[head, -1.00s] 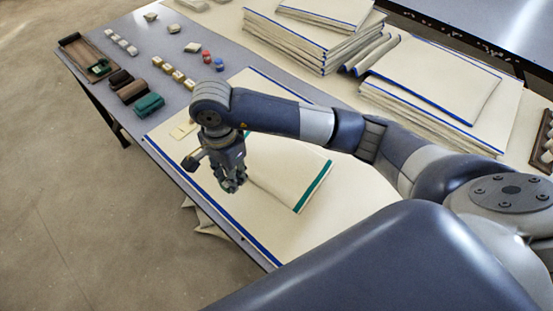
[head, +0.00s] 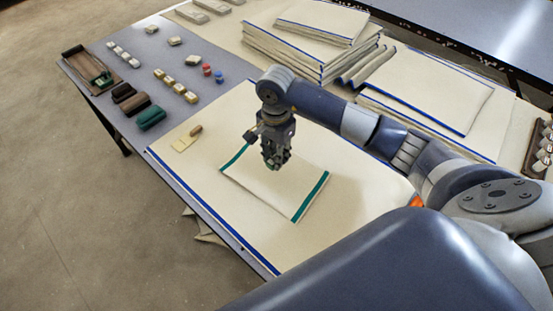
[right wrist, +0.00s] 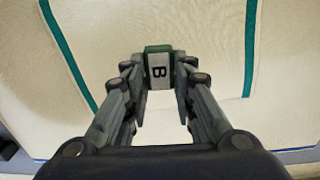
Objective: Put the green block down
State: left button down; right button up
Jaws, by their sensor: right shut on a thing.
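My right gripper (head: 272,163) hangs over the cream cloth with green edges (head: 290,188), which lies on a larger blue-edged cream sheet (head: 200,165). In the right wrist view, the gripper (right wrist: 159,82) is shut on the green block (right wrist: 158,50), which has a white label with a B on top. The block appears between the two green edge stripes of the cloth (right wrist: 215,45). Whether its underside touches the cloth is hidden. My left gripper is not in view.
Dark green blocks (head: 151,117) and brown blocks (head: 137,103) stand at the left of the table, near a brown tray (head: 76,56). A small tan block (head: 196,131) lies on the large sheet. Stacked cloths (head: 300,55) lie behind. The front of the sheet is clear.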

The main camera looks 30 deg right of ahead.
notch_tip(320, 180, down, 3)
jog(key=shift+d+f+p, duration=0.15)
jog(key=shift+f+p, duration=0.05)
jog(key=shift+p, duration=0.2)
jog(key=shift+f, duration=0.1)
jog(key=shift+f, duration=0.1)
jog(key=shift+f+b, duration=0.35)
jog(key=shift+b, duration=0.25)
jog(key=o, duration=0.9)
jog(key=shift+c, duration=0.2)
